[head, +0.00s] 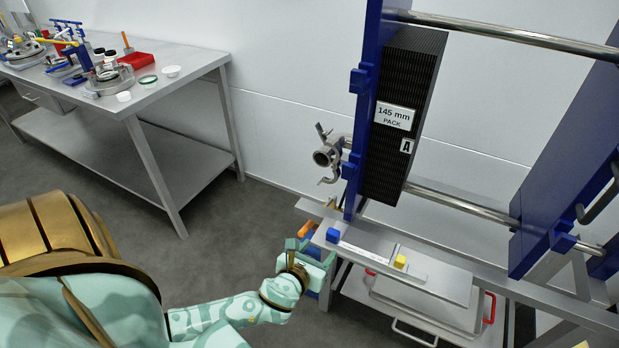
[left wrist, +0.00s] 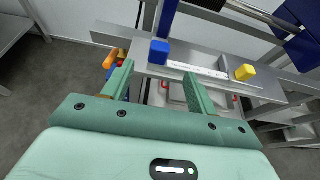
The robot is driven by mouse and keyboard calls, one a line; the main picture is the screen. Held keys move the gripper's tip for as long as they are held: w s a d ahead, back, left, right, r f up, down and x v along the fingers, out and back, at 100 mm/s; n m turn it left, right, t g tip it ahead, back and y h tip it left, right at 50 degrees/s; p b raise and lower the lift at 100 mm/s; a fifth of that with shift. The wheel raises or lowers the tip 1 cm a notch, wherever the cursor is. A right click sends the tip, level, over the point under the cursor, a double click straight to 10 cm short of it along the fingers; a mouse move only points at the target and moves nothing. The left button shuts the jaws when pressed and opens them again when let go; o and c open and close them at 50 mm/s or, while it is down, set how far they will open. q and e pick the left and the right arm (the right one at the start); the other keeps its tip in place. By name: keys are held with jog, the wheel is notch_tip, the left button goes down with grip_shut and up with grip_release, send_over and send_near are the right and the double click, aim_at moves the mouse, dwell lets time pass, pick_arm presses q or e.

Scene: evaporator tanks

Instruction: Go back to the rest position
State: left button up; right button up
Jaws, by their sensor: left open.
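My left gripper (head: 304,250) is in front of the near left end of the grey shelf under the plate pack. In the left wrist view its two green fingers (left wrist: 158,88) stand wide apart with nothing between them. A blue block (head: 333,235) lies on the shelf just beyond the fingers; it also shows in the left wrist view (left wrist: 159,51). A yellow block (head: 400,262) sits farther right by the measuring strip (head: 365,252). My right gripper is in neither view.
The blue frame (head: 363,110) holds a dark plate pack (head: 408,75) labelled "145 mm PACK" and "A". A pipe valve (head: 327,157) juts out at its left. An orange-handled item (head: 307,229) is close beside my gripper. A steel workbench (head: 190,65) with tools stands back left. The floor between is clear.

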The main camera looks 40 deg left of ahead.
pick_arm(q)
jog(key=v, duration=0.3)
jog(key=shift+s, duration=0.1)
jog(key=s+a+f+n+g+h, duration=0.1)
jog(key=s+f+n+g, duration=0.2)
jog(key=s+f+n, duration=0.45)
jog(key=s+a+f+n+g+h, duration=0.1)
jog(key=s+f+n+g, duration=0.3)
jog(key=f+n, duration=0.65)
jog(key=s+d+f+n+g, duration=0.2)
jog(key=s+f+n, duration=0.2)
jog(key=s, duration=0.5)
jog(key=s+d+f+n+g, duration=0.1)
jog(key=s+d+f+n, duration=0.1)
jog(key=s+f, duration=0.3)
jog(key=s+d+f+n+g+h, duration=0.1)
jog(key=s+f+n, duration=0.4)
jog(key=s, duration=0.8)
jog(key=shift+s+d+n+g, duration=0.3)
jog(key=shift+s+d+g, duration=0.1)
jog(key=shift+d+g, duration=0.55)
